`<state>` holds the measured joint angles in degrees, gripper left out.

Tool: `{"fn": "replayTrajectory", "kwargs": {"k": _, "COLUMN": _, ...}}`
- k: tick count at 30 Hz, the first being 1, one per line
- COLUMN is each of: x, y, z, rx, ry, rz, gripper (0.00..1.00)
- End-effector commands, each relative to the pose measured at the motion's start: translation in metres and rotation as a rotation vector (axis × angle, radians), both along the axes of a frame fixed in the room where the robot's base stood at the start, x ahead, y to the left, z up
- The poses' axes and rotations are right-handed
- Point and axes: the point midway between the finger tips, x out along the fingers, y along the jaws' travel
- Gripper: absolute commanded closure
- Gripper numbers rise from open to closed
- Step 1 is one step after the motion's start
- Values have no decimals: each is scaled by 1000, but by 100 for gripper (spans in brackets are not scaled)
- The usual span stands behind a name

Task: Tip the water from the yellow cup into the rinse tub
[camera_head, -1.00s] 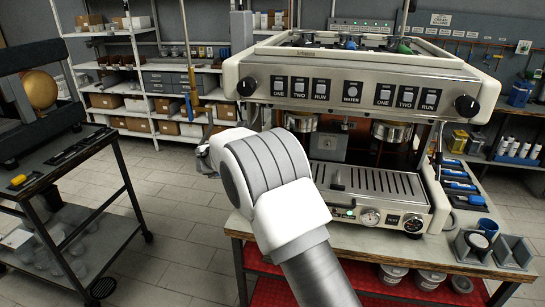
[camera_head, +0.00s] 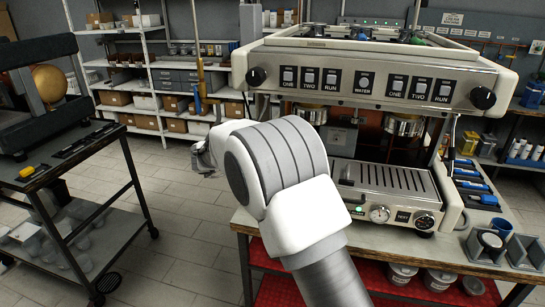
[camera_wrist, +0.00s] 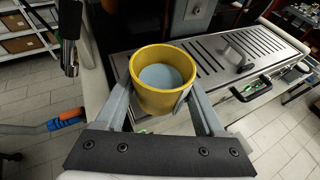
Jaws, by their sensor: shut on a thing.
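The yellow cup (camera_wrist: 158,104) is in the wrist view, upright or nearly so, with its open rim facing the camera. Grey-blue water (camera_wrist: 160,77) shows inside it. My gripper (camera_wrist: 157,93) is shut on the cup, with one finger on each side of its wall. In the head view my gripper (camera_head: 203,157) is mostly hidden behind my wrist, and the cup is not visible there. I cannot make out the rinse tub in either view.
A boiler machine (camera_head: 375,85) stands on a bench at the right, close to my arm. A dark cart (camera_head: 75,170) stands at the left. Open tiled floor (camera_head: 185,220) lies between them. Shelves with boxes (camera_head: 180,85) line the back wall.

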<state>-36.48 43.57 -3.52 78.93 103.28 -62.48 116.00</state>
Motion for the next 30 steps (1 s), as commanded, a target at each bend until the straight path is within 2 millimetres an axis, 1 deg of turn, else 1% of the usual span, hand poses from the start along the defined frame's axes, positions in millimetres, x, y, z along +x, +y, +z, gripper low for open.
{"fn": "replayTrajectory", "kwargs": {"k": 30, "x": -60, "y": 12, "z": -1, "rx": 0, "ry": -1, "rz": 0, "gripper": 93}}
